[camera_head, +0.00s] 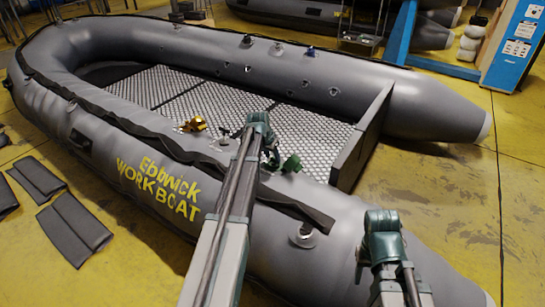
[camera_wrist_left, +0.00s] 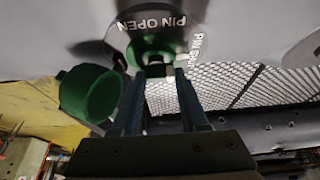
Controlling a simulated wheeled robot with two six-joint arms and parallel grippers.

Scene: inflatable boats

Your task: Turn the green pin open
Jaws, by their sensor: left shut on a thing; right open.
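The valve with a ring marked "PIN OPEN" and a second, partly covered "PIN" word shows in the left wrist view. The green pin (camera_wrist_left: 153,46) sits in the middle of this ring. My left gripper (camera_wrist_left: 157,76) is shut on the pin, with its fingers on either side of it. A round green cap (camera_wrist_left: 90,93) hangs to the left of the fingers. In the head view my left gripper (camera_head: 270,158) reaches the near tube, beside the green cap (camera_head: 292,163); the pin is hidden there. My right gripper (camera_head: 384,238) is over the near tube, its fingers not clear.
The grey inflatable boat (camera_head: 365,214) fills the middle, with a metal mesh floor (camera_head: 215,98). A gold-coloured part (camera_head: 195,124) lies left of my left gripper. Dark pads (camera_head: 73,228) lie on the yellow floor. A blue stand (camera_head: 515,48) is at the back right.

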